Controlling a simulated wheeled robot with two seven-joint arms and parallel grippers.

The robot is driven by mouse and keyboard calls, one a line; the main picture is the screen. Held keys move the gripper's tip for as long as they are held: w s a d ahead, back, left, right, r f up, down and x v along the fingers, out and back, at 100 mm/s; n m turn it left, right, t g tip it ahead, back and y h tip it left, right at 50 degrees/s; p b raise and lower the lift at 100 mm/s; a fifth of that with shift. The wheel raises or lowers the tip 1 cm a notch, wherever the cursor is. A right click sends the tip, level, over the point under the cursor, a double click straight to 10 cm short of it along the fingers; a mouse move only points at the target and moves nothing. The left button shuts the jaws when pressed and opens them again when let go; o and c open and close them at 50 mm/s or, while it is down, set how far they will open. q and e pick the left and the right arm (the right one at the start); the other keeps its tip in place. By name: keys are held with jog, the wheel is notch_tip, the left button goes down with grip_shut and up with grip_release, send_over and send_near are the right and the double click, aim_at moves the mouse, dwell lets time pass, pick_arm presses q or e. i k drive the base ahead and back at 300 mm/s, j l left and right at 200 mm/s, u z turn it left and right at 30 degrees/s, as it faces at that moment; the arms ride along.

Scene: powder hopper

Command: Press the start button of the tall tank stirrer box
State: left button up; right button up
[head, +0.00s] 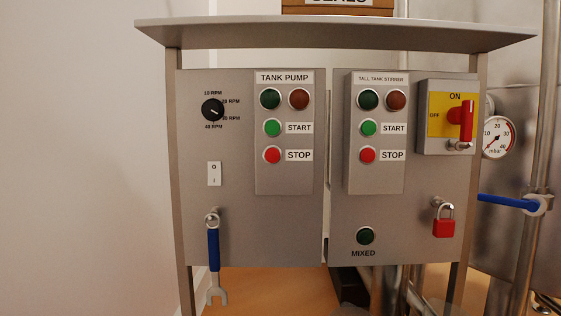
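The tall tank stirrer box (376,180) is a grey raised box on the right half of the metal control panel, in the head view. Its green start button (369,128) sits beside a START label. Its red stop button (367,155) is just below. A dark green lamp (368,99) and a dark red lamp (396,100) are above the buttons. Neither gripper shows in the head view.
A similar tank pump box (284,178) is to the left. A yellow switch with a red handle (466,120) is at right. A red padlock (444,220) and a blue-handled wrench (213,252) hang from the panel. A top shelf (330,33) overhangs it.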

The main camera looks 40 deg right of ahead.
aim_at(369, 127)
jog(key=z, duration=1.95)
